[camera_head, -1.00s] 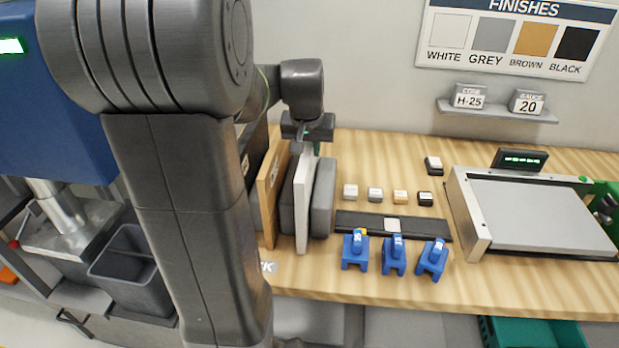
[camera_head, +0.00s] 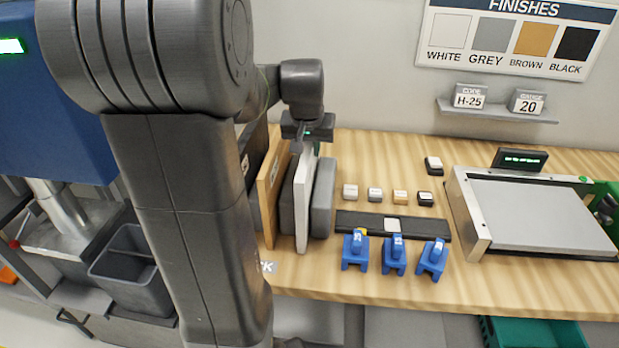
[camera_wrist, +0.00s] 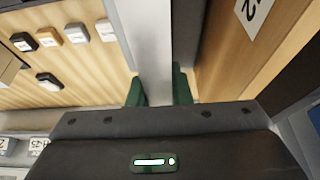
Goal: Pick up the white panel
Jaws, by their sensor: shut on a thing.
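The white panel (camera_head: 303,200) stands on edge on the wooden bench in the head view, between dark grey blocks and a grey panel or block (camera_head: 322,198). My gripper (camera_head: 306,146) is above it, pointing down, with its fingers at the panel's top edge. In the wrist view the panel (camera_wrist: 150,40) runs up between the two green fingertips of my gripper (camera_wrist: 160,88), one on each side. The gripper is shut on the panel.
A brown panel (camera_head: 270,200) stands left of the white one. To the right are small sample blocks (camera_head: 375,194), a black strip (camera_head: 350,222), several blue clamp-like pieces (camera_head: 394,255) and a framed grey plate (camera_head: 540,215). A small display (camera_head: 520,159) stands behind it.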

